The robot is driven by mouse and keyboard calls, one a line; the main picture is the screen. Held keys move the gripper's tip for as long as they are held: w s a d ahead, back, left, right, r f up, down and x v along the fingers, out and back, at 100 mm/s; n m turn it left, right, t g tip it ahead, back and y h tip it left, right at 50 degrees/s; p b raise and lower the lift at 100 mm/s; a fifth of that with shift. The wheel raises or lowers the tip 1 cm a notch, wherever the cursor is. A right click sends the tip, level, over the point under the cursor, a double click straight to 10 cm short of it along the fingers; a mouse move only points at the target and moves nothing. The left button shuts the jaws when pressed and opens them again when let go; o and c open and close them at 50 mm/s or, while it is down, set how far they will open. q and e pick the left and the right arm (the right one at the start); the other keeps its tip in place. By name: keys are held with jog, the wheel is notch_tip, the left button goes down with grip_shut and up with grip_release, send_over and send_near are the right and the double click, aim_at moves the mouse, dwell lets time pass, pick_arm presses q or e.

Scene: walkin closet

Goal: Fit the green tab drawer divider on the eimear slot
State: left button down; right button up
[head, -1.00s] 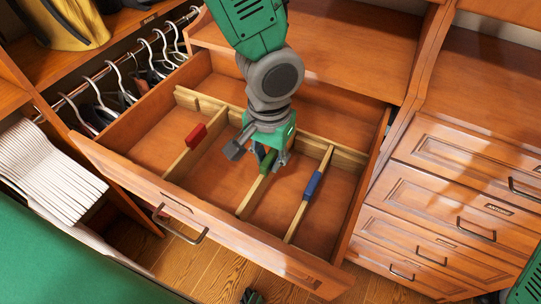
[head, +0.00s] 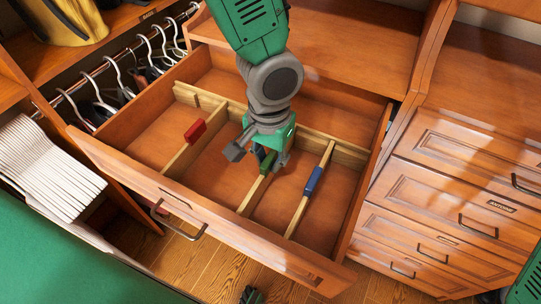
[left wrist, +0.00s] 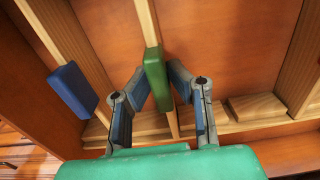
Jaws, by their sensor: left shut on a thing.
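The green tab drawer divider is a pale wooden strip (head: 252,196) with a green tab (head: 268,160). It lies inside the open drawer between the divider with a red tab (head: 195,131) and the one with a blue tab (head: 314,181). My left gripper (head: 268,162) is shut on the green tab, which shows between its two fingers in the left wrist view (left wrist: 155,78). The divider's far end is close to the wooden cross rail (left wrist: 150,123); I cannot tell if it is seated. No label reading eimear is legible.
The open drawer (head: 225,232) has a metal handle at its front. Closed drawers (head: 455,190) stand at the right. Hangers (head: 120,80) and a stack of white folded items (head: 45,170) are at the left. Wooden floor shows below.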

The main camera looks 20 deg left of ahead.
dwell(0.4)
pick_arm(q)
jog(key=c, duration=1.4)
grip_release()
jog(key=shift+f, duration=0.1)
notch_tip(320, 180, up, 12)
